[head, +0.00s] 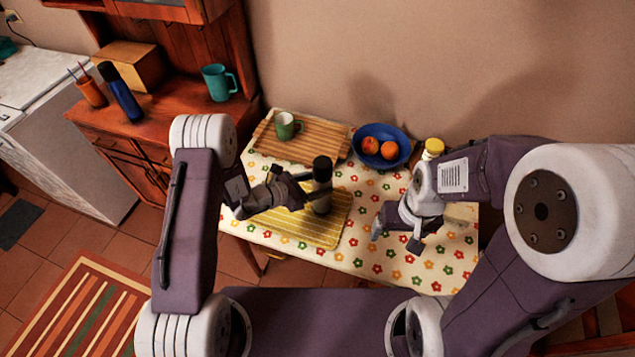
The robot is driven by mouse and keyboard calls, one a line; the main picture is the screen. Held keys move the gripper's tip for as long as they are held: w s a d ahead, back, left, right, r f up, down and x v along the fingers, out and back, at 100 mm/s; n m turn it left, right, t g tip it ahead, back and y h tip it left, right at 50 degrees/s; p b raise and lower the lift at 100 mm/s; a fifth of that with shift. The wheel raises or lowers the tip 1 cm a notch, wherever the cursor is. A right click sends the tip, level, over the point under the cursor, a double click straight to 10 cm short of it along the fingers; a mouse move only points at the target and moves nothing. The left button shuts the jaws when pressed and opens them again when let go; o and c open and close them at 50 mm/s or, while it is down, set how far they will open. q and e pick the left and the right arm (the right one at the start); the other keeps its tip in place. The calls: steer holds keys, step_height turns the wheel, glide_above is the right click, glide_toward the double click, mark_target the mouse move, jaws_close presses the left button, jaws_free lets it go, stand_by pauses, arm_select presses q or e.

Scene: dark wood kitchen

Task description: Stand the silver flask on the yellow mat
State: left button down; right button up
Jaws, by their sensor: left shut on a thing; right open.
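The silver flask (322,203) has a black cap and stands upright over the yellow striped mat (337,232). I cannot tell whether its base touches the mat. My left gripper (318,190) is shut around the flask's upper body, reaching it from the left, and its fingers hide part of it. My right gripper (394,237) is open and empty above the flowered tablecloth, to the right of the mat.
The flowered table (380,265) also holds a striped wooden board (320,148) with a green mug (286,126), a blue bowl (400,133) of fruit and a yellow-capped item (434,147). A blue flask (121,95) stands on the left cabinet. The tablecloth's front right is clear.

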arm_select(q)
steer(key=shift+f, duration=0.15)
steer(key=c, duration=0.5)
jaws_free()
